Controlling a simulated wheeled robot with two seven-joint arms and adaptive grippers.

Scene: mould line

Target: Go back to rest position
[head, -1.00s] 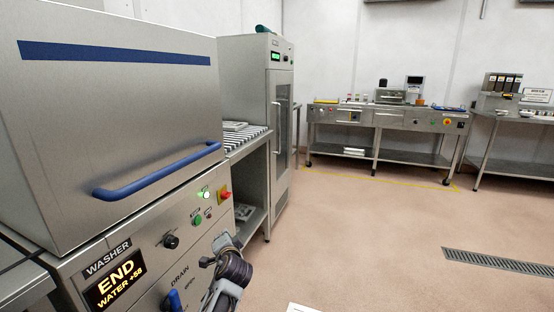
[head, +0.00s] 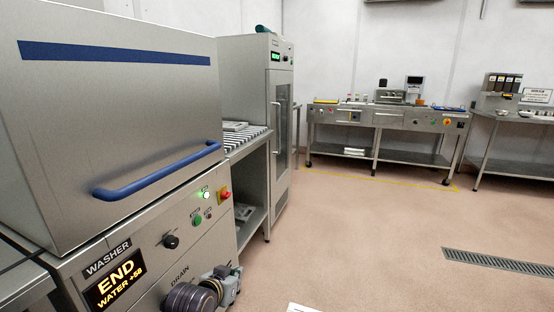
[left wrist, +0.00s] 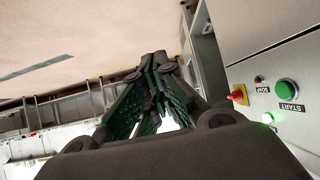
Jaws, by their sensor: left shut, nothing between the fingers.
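My left gripper (head: 230,281) is low in the head view, in front of the washer's lower front panel and clear of the blue hood handle (head: 160,172). In the left wrist view its dark fingers (left wrist: 155,62) are closed together with nothing between them. The washer (head: 110,110) has its steel hood down and its display (head: 116,285) reads END, WATER +58. A green light is lit on its panel. My arm hides the blue drain handle. My right gripper is not in view.
A roller table (head: 246,136) and a tall steel cabinet (head: 280,120) stand beyond the washer. A steel workbench (head: 388,119) is at the back, another table (head: 520,125) at the right. The floor (head: 370,240) to the right is open, with a drain grate (head: 500,261).

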